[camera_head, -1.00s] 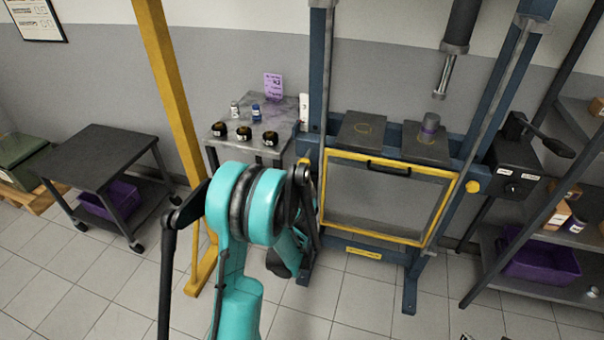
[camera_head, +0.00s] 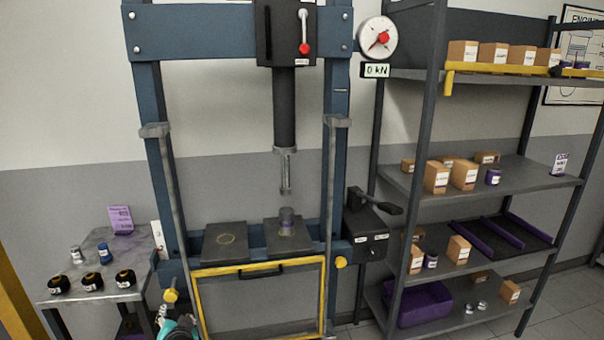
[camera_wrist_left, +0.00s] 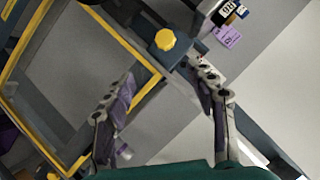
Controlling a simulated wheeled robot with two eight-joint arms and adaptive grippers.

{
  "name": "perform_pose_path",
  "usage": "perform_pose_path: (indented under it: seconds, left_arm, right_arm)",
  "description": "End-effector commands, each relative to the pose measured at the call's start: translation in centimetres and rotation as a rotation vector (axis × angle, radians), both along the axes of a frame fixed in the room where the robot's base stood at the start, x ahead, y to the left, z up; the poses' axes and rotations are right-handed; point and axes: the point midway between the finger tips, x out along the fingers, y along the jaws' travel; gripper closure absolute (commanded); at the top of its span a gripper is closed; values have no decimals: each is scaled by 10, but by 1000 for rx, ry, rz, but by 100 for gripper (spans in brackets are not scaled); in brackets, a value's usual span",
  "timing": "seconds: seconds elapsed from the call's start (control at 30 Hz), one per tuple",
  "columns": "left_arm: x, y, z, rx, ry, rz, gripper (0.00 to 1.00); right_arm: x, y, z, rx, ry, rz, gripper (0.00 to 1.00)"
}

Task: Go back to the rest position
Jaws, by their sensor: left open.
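My left gripper shows only in part at the bottom edge of the head view (camera_head: 178,328), low in front of the press's left post, with a bit of teal arm. In the left wrist view its two fingers (camera_wrist_left: 160,72) are spread apart with nothing between them. The blue press frame (camera_head: 150,110) stands ahead, with its yellow-edged guard (camera_head: 262,266) in front, close to the gripper. The guard and a yellow knob (camera_wrist_left: 174,42) also show in the left wrist view. My right gripper is in neither view.
A small side table (camera_head: 100,240) with several small parts stands left of the press. A lever box (camera_head: 366,232) and shelves with boxes (camera_head: 470,185) stand right. Grey floor shows at lower right.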

Motion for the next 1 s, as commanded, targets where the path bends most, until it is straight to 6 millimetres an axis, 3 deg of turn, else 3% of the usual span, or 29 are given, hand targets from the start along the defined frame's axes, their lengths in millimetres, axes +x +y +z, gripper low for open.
perform_pose_path:
  seconds: [0.1,0.3,0.6,0.7,0.83,1.0]
  left_arm:
    - [-31,-29,19,-112,43,6,44]
    - [-93,-78,33,-299,132,5,44]
    - [-198,-151,27,-549,292,-20,44]
    - [-223,-168,23,-603,331,-30,44]
    - [-241,-179,19,-642,361,-38,44]
    - [-246,-182,18,-652,371,-40,44]
  right_arm:
    - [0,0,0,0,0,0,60]
    - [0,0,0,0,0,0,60]
    - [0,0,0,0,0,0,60]
    - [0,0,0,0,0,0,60]
    - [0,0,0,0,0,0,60]
    - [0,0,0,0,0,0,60]
